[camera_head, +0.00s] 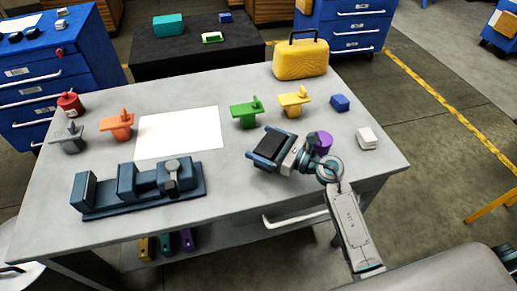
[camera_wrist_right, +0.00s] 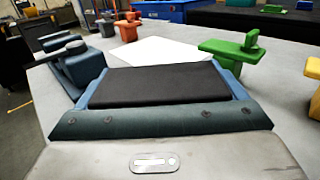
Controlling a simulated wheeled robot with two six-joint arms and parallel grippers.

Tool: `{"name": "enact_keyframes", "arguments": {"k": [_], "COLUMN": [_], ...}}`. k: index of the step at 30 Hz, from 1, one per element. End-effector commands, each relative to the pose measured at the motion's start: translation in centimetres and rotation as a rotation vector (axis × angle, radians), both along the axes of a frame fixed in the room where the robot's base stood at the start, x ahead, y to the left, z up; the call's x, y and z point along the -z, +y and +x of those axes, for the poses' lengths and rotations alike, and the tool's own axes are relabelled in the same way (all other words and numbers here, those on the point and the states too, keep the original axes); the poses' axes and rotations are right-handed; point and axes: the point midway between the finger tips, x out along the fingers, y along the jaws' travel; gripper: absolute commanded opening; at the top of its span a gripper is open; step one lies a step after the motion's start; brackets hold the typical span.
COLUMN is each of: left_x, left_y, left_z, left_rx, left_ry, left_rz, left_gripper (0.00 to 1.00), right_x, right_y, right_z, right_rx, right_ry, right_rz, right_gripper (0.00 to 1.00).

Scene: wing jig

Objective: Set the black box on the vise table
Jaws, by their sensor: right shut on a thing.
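The black box (camera_head: 272,145) is between the fingers of my right gripper (camera_head: 269,148), which is shut on it. In the right wrist view the black box (camera_wrist_right: 158,84) shows as a flat dark slab framed by the blue fingers. The gripper is over the right-middle part of the grey vise table (camera_head: 235,183); I cannot tell whether the box touches the top. The blue vise (camera_head: 140,190) stands at the table's front left. My left gripper is not in view.
A white sheet (camera_head: 178,133) lies mid-table. Green (camera_head: 246,112), yellow (camera_head: 294,102) and orange (camera_head: 117,125) clamp-like pieces stand around it. A purple cylinder (camera_head: 322,142) is close beside my gripper. A white block (camera_head: 366,139) and blue cube (camera_head: 340,103) are right; a yellow case (camera_head: 301,61) stands behind.

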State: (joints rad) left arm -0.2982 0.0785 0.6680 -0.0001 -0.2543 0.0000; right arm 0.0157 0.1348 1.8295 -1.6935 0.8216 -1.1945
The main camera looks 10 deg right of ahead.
Motion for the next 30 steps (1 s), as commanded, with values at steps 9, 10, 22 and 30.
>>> {"name": "enact_keyframes", "arguments": {"k": [9,10,22,30], "left_x": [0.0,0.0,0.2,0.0], "left_y": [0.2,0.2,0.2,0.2], "left_z": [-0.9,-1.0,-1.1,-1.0], "left_rx": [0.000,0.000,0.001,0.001], "left_ry": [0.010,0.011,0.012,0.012], "left_rz": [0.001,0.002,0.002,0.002], "left_gripper": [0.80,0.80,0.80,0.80], "right_x": [3.7,3.9,4.2,4.0], "right_y": [0.0,0.0,0.0,0.0], "right_z": [0.0,0.0,0.0,0.0], "right_rx": [0.002,0.002,0.002,0.002], "right_ry": [0.000,0.000,-0.001,-0.001], "right_rz": [0.001,0.001,0.000,0.000], "right_gripper": [0.63,0.63,1.00,1.00]}}
